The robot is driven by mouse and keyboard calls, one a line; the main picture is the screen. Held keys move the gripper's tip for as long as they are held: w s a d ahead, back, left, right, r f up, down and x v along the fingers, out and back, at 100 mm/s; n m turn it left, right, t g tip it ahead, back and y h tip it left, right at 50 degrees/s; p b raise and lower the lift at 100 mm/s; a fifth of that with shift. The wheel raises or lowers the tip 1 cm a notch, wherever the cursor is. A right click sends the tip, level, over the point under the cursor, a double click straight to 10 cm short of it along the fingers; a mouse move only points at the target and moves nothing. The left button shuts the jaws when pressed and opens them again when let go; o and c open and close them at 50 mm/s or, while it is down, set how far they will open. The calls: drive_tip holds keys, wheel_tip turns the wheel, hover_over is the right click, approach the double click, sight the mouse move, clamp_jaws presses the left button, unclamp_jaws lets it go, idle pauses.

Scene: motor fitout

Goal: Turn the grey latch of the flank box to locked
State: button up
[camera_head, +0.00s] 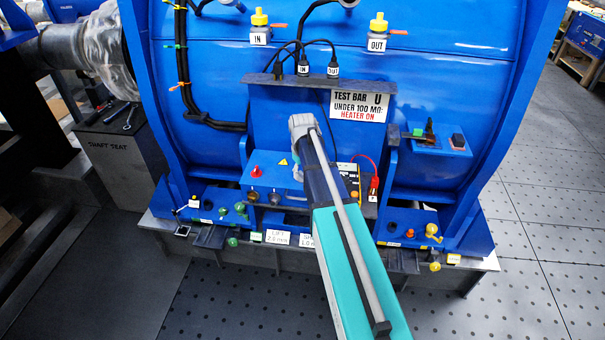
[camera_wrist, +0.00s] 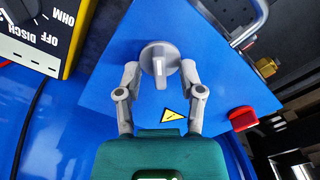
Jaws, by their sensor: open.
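The grey latch (camera_wrist: 160,62) is a round knob with a raised bar, set on the blue face of the flank box (camera_wrist: 105,85). In the wrist view the bar points down the picture, toward my palm. My gripper (camera_wrist: 160,73) is open, with one fingertip on each side of the knob. A small gap shows beside the bar on both sides; whether the tips touch the knob's rim I cannot tell. In the head view the flank box (camera_head: 232,181) sits low on the blue motor, and my arm hides the latch.
A yellow meter (camera_wrist: 38,48) with a dial lies left in the wrist view. A red knob (camera_wrist: 243,118), a yellow warning triangle (camera_wrist: 172,115), a metal handle (camera_wrist: 250,25) and a brass fitting (camera_wrist: 267,67) are near. A test bar sign (camera_head: 358,106) hangs above in the head view.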

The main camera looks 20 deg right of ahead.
clamp_jaws()
idle(0.5)
drive_tip(key=m, duration=0.4)
drive_tip(key=shift+m, duration=2)
